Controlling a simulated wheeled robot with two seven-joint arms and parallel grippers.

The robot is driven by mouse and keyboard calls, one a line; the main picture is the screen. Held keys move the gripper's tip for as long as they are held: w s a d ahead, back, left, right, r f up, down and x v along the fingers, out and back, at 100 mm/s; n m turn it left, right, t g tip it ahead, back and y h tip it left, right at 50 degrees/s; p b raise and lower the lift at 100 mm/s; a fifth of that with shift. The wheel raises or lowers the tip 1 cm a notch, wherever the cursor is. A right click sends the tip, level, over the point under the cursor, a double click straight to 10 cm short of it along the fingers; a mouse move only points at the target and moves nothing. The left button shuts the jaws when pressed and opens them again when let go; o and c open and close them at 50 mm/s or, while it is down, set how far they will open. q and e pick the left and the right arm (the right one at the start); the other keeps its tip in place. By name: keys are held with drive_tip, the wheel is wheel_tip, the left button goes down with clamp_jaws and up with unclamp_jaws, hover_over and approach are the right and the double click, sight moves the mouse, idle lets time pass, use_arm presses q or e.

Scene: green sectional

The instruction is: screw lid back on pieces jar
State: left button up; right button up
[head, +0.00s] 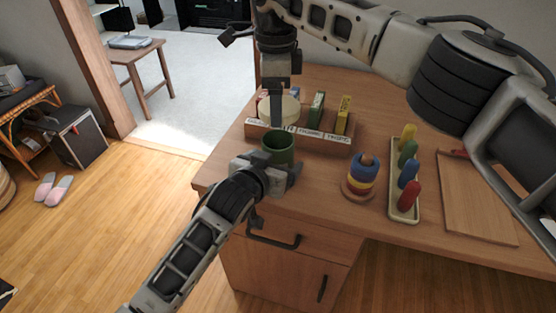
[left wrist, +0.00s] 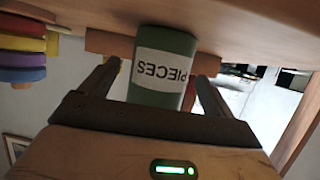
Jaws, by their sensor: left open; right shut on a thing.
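The green pieces jar (head: 278,149) stands upright and open-topped near the desk's front left edge. Its white PIECES label shows upside down in the left wrist view (left wrist: 163,68). My left gripper (head: 268,172) is open at the jar, with one finger on either side of it; the left wrist view shows a gap beside the jar. My right gripper (head: 278,112) points down just behind the jar, shut on a round cream lid (head: 290,108). The lid is partly hidden by the finger and looks apart from the jar.
A wooden rack (head: 318,144) with labelled slots and small boxes stands behind the jar. To the right are a stacking-ring toy (head: 362,177), a tray of coloured pegs (head: 404,194) and a wooden board (head: 475,200). Bare desktop lies between the jar and the ring toy.

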use_arm(q)
drive_tip(key=shift+x, duration=1.35)
drive_tip(key=c, duration=1.5)
use_arm(e)
drive_tip(key=shift+a+f, duration=0.1)
drive_tip(key=shift+f, duration=2.4)
drive_tip(key=shift+f, duration=0.1)
